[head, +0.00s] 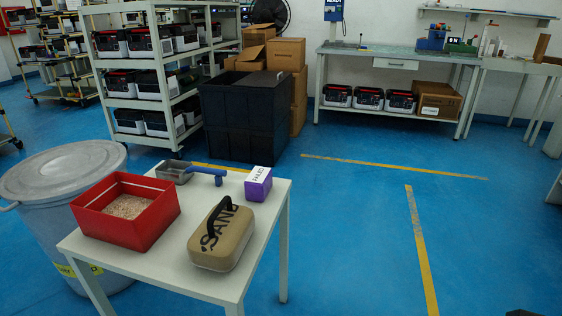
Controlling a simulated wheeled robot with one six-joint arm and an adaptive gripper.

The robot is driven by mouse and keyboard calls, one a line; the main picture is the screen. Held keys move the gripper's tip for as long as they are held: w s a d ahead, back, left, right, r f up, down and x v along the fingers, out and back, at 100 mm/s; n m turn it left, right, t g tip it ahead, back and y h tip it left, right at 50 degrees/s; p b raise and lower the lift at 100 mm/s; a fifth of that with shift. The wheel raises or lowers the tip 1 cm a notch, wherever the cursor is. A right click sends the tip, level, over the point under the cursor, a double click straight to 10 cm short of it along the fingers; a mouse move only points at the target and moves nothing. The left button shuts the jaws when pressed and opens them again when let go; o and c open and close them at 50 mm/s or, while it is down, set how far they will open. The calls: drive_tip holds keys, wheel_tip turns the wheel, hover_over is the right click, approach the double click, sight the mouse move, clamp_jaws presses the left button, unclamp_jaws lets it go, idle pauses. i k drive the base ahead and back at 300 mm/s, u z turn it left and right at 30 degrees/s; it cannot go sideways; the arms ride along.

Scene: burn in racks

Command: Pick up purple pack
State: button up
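The purple pack (258,188) is a small box with purple sides and a white top bearing dark lettering. It sits upright near the far right corner of the small white table (186,283). A scoop with a blue handle (200,172) lies just left of it, its handle end close to the pack. A tan case marked SAND (222,240) stands in front of the pack, apart from it. My gripper is not clearly in view. A small dark shape shows at the bottom right edge, and I cannot tell what it is.
A red bin with granular contents (116,234) stands on the table's left. A large grey lidded barrel (60,225) is beside the table. Black crates (243,113) and cardboard boxes stand behind. A workbench (400,58) lines the back wall. The blue floor (345,230) right of the table is clear.

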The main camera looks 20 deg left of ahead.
sight(258, 185)
drive_tip(key=i, duration=2.95)
drive_tip(key=u, duration=3.9)
